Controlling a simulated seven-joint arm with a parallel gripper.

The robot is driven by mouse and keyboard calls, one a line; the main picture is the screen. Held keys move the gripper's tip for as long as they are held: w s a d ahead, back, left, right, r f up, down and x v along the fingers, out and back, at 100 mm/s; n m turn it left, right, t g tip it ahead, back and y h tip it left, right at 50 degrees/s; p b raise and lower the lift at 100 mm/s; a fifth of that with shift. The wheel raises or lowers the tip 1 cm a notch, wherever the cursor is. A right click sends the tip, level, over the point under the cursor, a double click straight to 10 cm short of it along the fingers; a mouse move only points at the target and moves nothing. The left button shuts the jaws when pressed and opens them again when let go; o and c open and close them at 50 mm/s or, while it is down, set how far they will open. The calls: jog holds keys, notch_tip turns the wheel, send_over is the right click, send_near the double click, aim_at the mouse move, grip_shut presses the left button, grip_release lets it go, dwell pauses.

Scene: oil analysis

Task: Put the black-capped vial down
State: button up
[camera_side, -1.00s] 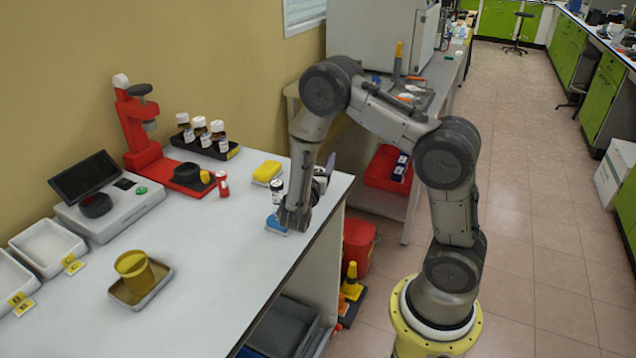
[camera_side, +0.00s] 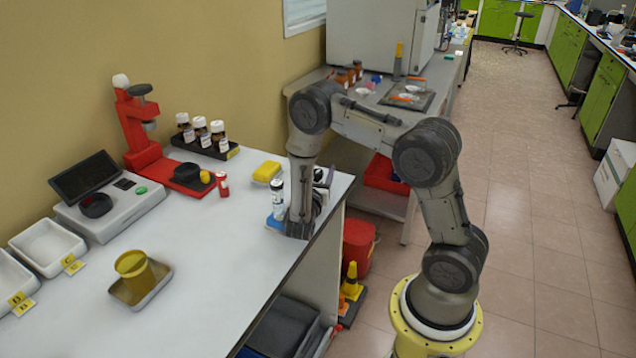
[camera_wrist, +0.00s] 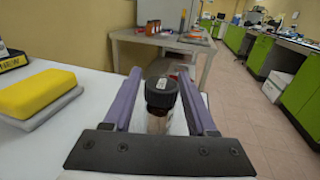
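The black-capped vial (camera_side: 278,206) stands upright at the right part of the white bench, at a blue pad (camera_side: 270,225). In the wrist view the vial (camera_wrist: 161,94) shows its round black cap and a clear body, between two purple fingers. My gripper (camera_wrist: 160,100) is open, with a gap on each side of the vial. In the side view my gripper (camera_side: 299,225) is low over the bench, just right of the vial. The vial's base is partly hidden.
A yellow sponge (camera_side: 267,171) lies behind the vial. A red press (camera_side: 144,135), a rack of brown bottles (camera_side: 222,150), a scale (camera_side: 110,200) and a gold cup (camera_side: 135,270) stand farther left. The bench front is clear; its right edge is close to my gripper.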

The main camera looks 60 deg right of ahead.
grip_shut()
